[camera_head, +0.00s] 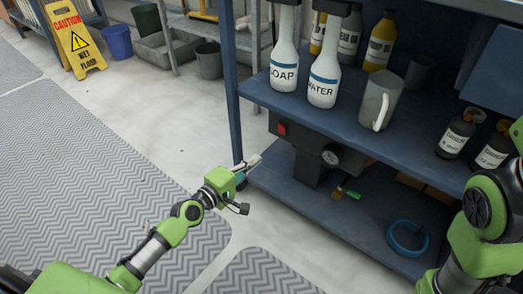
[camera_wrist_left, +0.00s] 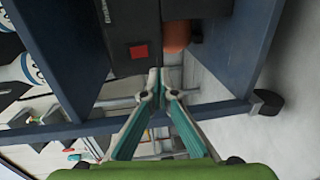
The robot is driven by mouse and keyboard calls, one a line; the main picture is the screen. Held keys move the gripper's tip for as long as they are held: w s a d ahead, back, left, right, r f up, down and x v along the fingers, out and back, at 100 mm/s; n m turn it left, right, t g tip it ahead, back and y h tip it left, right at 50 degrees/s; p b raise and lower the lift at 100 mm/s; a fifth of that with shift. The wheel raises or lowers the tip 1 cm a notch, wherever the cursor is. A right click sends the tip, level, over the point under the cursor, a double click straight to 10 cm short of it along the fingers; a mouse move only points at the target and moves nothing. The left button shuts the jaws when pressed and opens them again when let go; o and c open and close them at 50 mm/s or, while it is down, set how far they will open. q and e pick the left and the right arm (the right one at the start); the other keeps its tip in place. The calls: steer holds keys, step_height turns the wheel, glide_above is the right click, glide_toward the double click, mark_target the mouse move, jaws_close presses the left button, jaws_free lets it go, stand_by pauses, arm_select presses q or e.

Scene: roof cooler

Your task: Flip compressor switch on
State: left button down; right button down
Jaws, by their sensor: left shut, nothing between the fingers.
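The compressor (camera_head: 318,140) is a dark box with a round gauge, on the shelf unit below the middle shelf. Its red switch (camera_head: 282,129) is on the left part of its front. The switch also shows in the left wrist view (camera_wrist_left: 138,51), just beyond and slightly left of the fingertips. I cannot tell whether it is on or off. My left gripper (camera_head: 254,162) is shut and empty, in front of the shelf unit, below and left of the switch. It shows in the left wrist view (camera_wrist_left: 158,82) too, apart from the switch. My right gripper is out of view.
The middle shelf (camera_head: 340,118) holds a soap bottle (camera_head: 285,60), a water bottle (camera_head: 324,75) and a pitcher (camera_head: 378,100). A blue shelf post (camera_head: 231,90) stands left of the compressor. A blue ring (camera_head: 407,238) lies on the bottom shelf. Open floor is at left.

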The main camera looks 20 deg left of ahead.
arm_select(q)
steer(key=shift+f+v, duration=0.2)
steer(key=shift+v, duration=0.75)
